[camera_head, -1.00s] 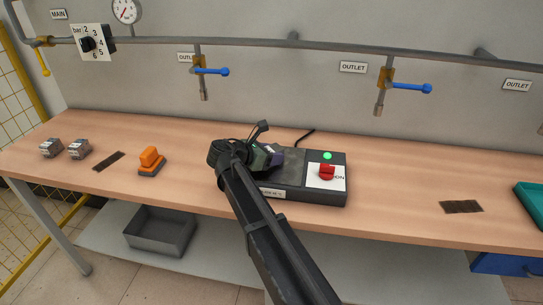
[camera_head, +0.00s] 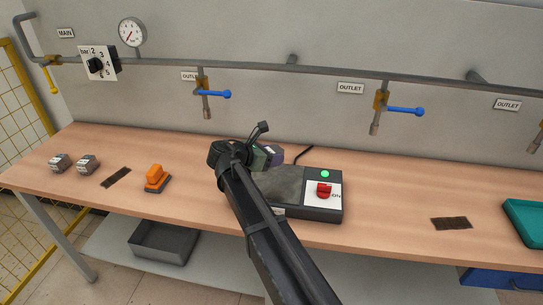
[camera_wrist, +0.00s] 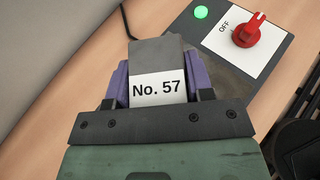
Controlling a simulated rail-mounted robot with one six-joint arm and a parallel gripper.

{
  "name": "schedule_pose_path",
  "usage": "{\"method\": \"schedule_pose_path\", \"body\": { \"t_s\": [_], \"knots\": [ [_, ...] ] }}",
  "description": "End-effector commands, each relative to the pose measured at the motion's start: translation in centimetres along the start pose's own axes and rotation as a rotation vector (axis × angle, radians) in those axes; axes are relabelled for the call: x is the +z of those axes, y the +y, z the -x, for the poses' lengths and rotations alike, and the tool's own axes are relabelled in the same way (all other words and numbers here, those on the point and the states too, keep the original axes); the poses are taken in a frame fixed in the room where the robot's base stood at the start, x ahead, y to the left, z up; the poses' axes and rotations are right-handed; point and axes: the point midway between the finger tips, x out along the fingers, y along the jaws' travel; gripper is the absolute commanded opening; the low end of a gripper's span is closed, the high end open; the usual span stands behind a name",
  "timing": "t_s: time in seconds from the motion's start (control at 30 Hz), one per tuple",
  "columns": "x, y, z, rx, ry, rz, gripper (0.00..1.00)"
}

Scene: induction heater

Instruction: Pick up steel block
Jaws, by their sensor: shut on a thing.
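A grey steel block (camera_wrist: 160,62) with a white label "No. 57" sits between the purple finger pads of my gripper (camera_wrist: 158,82) in the wrist view. My gripper is shut on it. In the head view my gripper (camera_head: 271,154) is above the left part of the induction heater (camera_head: 312,212), whose dark plate (camera_head: 282,184) shows below. The block is mostly hidden by my arm there. The heater has a red knob (camera_head: 324,191) and a lit green lamp (camera_head: 325,174). The knob's pointer is clear of the "OFF" mark in the wrist view.
Two grey labelled blocks (camera_head: 88,165) stand at the left of the bench, near a dark mat (camera_head: 116,177) and an orange object (camera_head: 156,178). Another dark mat (camera_head: 452,224) and a teal tray (camera_head: 525,220) are at right. Pipes with blue-handled valves (camera_head: 404,110) run along the wall.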

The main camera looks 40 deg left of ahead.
Motion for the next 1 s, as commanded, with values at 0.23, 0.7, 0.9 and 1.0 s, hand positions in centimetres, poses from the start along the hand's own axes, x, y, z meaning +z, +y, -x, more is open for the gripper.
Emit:
{"method": "schedule_pose_path", "body": {
  "t_s": [0.23,0.7,0.9,1.0],
  "knots": [
    [9.0,0.0,3.7,0.0,-0.002,0.0,0.0],
    [11.8,0.0,4.9,0.0,-0.002,0.0,0.0],
    [12.1,-0.5,3.7,-0.016,-0.002,-0.006,0.0],
    [12.7,-1.3,1.7,-0.042,-0.002,-0.017,0.0]
  ]
}}
